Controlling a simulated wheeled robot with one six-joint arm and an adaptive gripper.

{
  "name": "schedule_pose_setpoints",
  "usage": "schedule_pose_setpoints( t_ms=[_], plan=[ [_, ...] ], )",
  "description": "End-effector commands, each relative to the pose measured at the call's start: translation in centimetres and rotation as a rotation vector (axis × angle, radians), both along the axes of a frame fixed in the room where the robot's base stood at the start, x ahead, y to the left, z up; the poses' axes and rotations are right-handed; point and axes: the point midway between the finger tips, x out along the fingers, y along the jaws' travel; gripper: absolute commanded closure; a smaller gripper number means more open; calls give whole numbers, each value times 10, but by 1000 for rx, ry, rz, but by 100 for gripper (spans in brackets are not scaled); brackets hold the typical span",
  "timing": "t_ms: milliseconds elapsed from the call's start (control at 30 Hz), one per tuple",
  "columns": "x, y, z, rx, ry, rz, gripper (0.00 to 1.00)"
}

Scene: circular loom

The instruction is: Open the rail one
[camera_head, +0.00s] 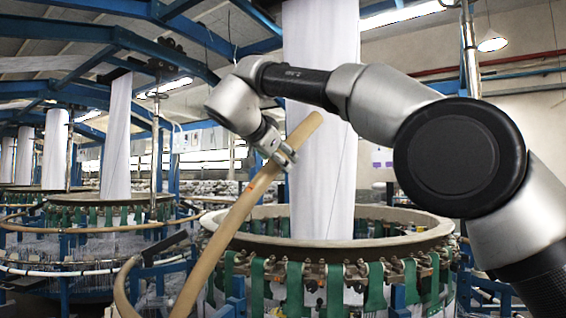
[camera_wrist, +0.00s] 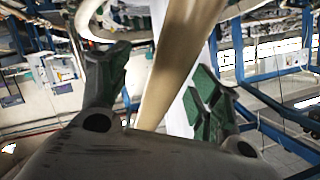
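The rail (camera_head: 237,216) is a long tan, slightly curved bar. In the head view it is swung up at a steep tilt, its upper end free in front of the white fabric column and its lower part running down past the loom's left side. My gripper (camera_head: 284,156) is at the rail's upper part. In the wrist view the rail (camera_wrist: 177,65) passes between the fingers of my gripper (camera_wrist: 160,85). The fingers are spread: a gap shows between the left finger and the rail, while the right finger's green pads look close to it. Whether they touch is unclear.
The circular loom (camera_head: 340,244) with its tan ring and green straps stands below my arm. A white fabric column (camera_head: 322,190) rises from its middle, close behind my gripper. More looms (camera_head: 85,215) stand at the left. Blue beams cross overhead.

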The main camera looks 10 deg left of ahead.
Motion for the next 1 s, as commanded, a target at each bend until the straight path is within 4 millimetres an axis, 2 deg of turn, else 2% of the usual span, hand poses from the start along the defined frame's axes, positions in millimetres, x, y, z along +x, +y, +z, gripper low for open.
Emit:
schedule_pose_setpoints(
  t_ms=[33, 200, 400, 1000],
  plan=[
    [-12, 3, 4, 0, 0, 5, 37],
    [-45, 8, 16, 0, 0, 2, 37],
    [-66, 12, 22, 0, 0, 2, 37],
    [-65, 9, 26, 1, -11, -2, 37]
  ],
)
